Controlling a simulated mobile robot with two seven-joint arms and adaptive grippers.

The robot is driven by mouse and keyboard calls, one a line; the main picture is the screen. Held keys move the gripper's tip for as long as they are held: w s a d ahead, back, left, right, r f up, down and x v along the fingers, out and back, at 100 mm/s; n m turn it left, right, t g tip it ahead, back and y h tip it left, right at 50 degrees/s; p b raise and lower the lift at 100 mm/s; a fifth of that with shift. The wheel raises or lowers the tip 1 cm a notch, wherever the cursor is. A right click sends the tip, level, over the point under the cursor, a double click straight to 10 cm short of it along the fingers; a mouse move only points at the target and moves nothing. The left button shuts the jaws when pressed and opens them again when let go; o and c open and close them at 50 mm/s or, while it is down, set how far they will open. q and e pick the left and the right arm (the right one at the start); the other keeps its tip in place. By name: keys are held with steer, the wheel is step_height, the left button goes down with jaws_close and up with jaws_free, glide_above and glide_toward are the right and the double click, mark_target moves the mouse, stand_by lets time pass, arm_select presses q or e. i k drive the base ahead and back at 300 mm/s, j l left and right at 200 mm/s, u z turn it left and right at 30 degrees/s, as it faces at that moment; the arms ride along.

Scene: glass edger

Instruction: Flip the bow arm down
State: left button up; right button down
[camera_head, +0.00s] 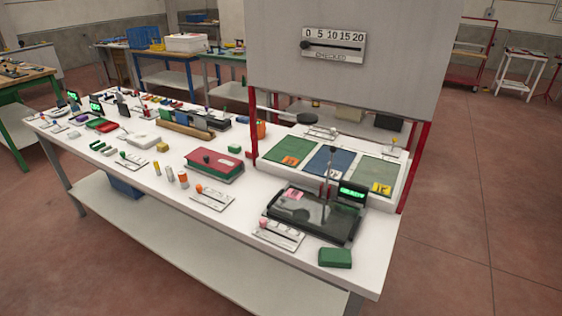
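A black tray-like machine (312,212) stands near the front right of the white table. A small display with green lettering (352,193) is at its back right corner. A thin dark upright arm (332,170) with a small knob at its top rises at the machine's back edge. It looks like the bow arm and stands about vertical, in front of the blue panel. Neither of my grippers is in view.
A white slider plate with a pink knob (278,234) and a green block (335,258) lie in front of the machine. A white rack with green, blue and pale green panels (400,186) stands behind it. A large grey board (350,60) on red posts rises above. Many small items crowd the table's left.

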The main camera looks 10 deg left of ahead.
mark_target(333, 149)
steer(key=i+l+u, duration=0.1)
steer(key=l+u, duration=0.15)
steer(key=u, duration=0.15)
steer(key=l+u, duration=0.55)
steer(key=u, duration=0.2)
steer(key=l+u, duration=0.25)
steer(key=l, duration=0.3)
steer(key=k+l+u, duration=0.25)
steer(key=l, duration=0.25)
steer(key=k+l, duration=0.1)
steer(key=l, duration=0.45)
steer(key=l+u, duration=0.15)
steer(key=l, duration=0.4)
steer(key=k, duration=0.05)
